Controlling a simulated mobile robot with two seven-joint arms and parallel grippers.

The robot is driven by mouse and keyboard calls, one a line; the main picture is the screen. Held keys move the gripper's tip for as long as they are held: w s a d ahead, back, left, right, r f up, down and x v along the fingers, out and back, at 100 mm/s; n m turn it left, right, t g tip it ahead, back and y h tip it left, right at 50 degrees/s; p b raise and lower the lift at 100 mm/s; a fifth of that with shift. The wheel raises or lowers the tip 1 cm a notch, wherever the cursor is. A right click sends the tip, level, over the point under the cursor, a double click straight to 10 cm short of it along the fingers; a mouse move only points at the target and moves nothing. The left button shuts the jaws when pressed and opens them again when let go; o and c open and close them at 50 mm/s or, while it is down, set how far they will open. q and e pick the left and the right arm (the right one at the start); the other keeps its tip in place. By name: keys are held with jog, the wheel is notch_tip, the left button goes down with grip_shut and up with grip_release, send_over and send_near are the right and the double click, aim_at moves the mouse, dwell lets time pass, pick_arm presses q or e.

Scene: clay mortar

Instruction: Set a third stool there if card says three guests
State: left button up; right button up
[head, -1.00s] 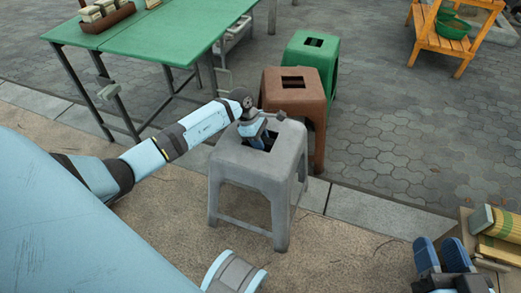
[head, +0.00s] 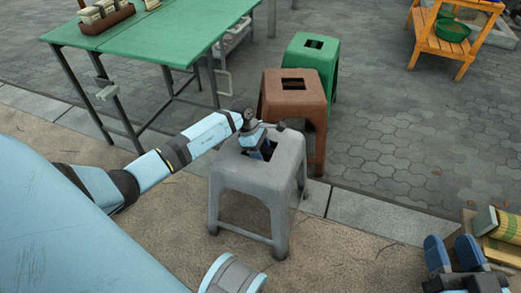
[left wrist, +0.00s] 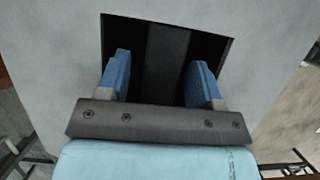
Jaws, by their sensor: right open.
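A grey stool (head: 285,170) stands upright, or nearly so, in the middle of the head view; I cannot tell whether its feet touch the ground. My left gripper (head: 263,150) reaches down into its seat opening. In the left wrist view its blue fingers (left wrist: 158,85) sit either side of a dark bar (left wrist: 167,55), with a dark gap showing at the left finger. A brown stool (head: 307,100) and a green stool (head: 325,50) stand behind in a row. My right gripper (head: 452,255) is open and empty at lower right. I see no readable guest card.
A green folding table (head: 160,45) stands at upper left, bearing a brown tray (head: 115,20) with several pale blocks. An orange shelf (head: 440,45) is at upper right. Wooden and rolled items (head: 497,235) lie at lower right. Paving right of the stools is clear.

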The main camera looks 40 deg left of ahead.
pick_arm(q)
jog(key=shift+r, duration=0.15)
pick_arm(e)
jog(key=shift+r, duration=0.1)
pick_arm(q)
jog(key=shift+a+r, duration=0.1)
jog(key=shift+r, duration=0.2)
jog(key=p+v, duration=0.4)
jog(key=v, duration=0.7)
jog(key=shift+r+p, duration=0.15)
jog(key=shift+p, duration=0.15)
pick_arm(e)
jog(key=s+m, duration=0.1)
jog(key=s+a+m+g, duration=0.1)
jog(key=shift+a+m+h, duration=0.1)
jog(key=shift+m+h, duration=0.2)
pick_arm(q)
jog(key=shift+s, duration=0.1)
pick_arm(e)
jog(key=shift+r, duration=0.3)
